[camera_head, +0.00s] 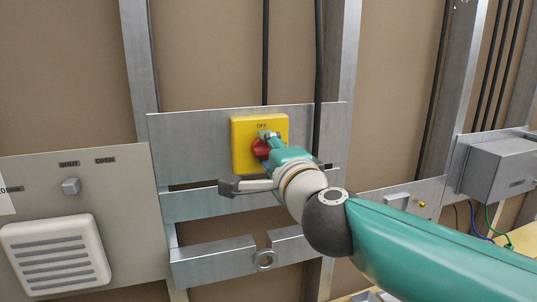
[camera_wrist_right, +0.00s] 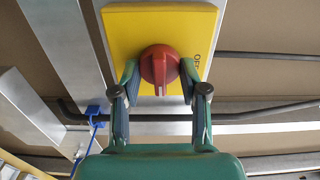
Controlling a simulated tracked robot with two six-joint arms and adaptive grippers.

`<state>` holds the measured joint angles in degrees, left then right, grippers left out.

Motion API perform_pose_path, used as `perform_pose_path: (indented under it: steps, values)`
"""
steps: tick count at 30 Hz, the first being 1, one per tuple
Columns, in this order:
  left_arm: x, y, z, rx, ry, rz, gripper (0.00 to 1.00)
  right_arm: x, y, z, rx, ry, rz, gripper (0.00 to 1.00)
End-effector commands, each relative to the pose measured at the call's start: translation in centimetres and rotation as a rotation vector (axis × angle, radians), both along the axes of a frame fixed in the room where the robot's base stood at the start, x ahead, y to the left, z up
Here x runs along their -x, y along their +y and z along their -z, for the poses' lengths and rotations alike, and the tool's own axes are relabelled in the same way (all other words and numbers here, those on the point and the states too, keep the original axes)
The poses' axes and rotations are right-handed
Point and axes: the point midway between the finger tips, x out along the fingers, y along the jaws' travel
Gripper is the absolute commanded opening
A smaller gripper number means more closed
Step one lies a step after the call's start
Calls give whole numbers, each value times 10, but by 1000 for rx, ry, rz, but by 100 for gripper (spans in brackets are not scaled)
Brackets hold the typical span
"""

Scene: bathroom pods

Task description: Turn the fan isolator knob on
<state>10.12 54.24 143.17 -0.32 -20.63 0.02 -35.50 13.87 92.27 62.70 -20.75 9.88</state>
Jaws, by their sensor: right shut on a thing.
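The fan isolator is a yellow box (camera_head: 243,135) on a metal plate, with a red knob (camera_head: 259,149) and the word OFF above it. My right gripper (camera_head: 270,141) reaches it from the right and covers part of the knob. In the right wrist view the red knob (camera_wrist_right: 160,66) sits between the two fingertips of my right gripper (camera_wrist_right: 159,75), which is shut on it. There the knob's ridge runs up and down the picture, and OFF on the yellow box (camera_wrist_right: 135,25) is to the right. No ON mark is visible. My left gripper is not in view.
A beige panel (camera_head: 110,220) at left carries a small grey knob (camera_head: 71,186) below SHUT and OPEN labels, and a white vent (camera_head: 55,255). A grey box (camera_head: 500,165) stands at right. Dark cables run vertically behind.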

Motion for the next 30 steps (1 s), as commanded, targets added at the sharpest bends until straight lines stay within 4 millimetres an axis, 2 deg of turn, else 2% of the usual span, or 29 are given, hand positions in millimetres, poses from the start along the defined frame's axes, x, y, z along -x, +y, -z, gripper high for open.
perform_pose_path:
  steps: [18, 19, 22, 23, 30]
  values:
    - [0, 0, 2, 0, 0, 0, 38, -2, -1, 5, -46, 24, 6, 9]
    - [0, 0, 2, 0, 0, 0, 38, -2, -1, 5, -46, 24, 6, 47]
    - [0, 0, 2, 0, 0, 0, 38, -1, -1, 5, -45, 23, 5, 63]
    - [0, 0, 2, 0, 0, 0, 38, -1, -1, 5, -45, 23, 4, 68]
    - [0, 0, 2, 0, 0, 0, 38, -1, 0, 2, -44, 19, 2, 68]
